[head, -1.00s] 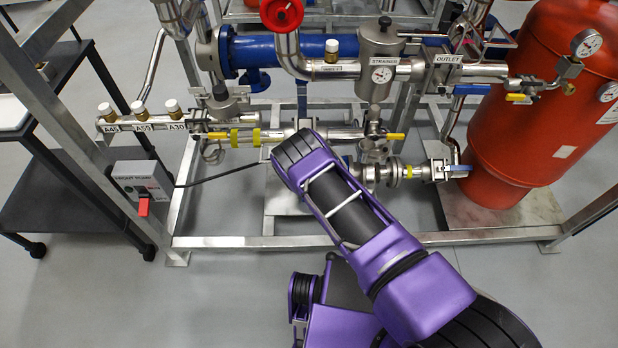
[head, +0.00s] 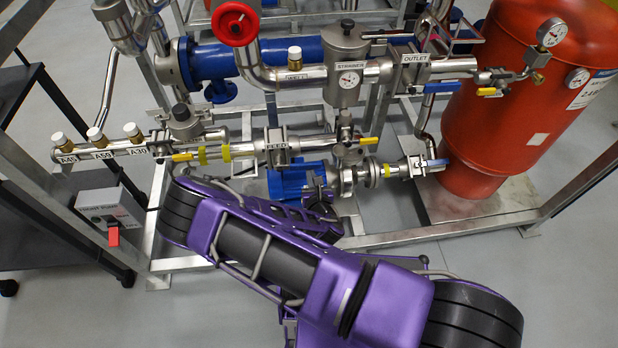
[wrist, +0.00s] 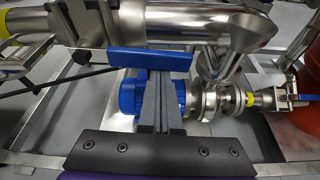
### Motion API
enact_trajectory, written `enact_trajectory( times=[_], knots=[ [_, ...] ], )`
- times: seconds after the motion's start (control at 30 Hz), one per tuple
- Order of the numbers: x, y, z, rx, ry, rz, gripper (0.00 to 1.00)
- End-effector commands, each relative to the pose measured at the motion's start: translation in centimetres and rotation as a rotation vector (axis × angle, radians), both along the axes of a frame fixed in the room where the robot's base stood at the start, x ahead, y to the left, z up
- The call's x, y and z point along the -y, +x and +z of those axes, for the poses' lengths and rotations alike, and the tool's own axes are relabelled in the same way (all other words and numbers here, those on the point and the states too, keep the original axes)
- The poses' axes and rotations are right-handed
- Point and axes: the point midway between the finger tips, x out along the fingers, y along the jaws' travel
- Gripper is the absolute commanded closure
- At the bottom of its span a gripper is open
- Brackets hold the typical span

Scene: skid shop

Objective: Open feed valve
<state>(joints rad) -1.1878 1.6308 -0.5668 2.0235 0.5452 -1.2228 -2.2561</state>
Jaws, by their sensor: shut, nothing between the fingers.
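In the head view my gripper (head: 318,183) is low in front of the blue pump, partly hidden by my arm, and the handle cannot be made out clearly there.
A red tank (head: 530,110) stands at right. The switch box (head: 108,212) hangs at left. Frame rails (head: 440,228) run along the floor.

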Motion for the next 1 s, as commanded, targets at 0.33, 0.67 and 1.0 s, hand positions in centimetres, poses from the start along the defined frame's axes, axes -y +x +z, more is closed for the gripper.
enact_trajectory(
  times=[0.33,0.67,1.0],
  knots=[
    [0.1,0.0,0.7,-0.001,0.002,0.001,1.00],
    [0.1,0.0,0.8,-0.002,0.003,0.001,1.00],
    [0.4,0.6,-0.7,-0.003,0.002,-0.001,1.00]
  ],
)
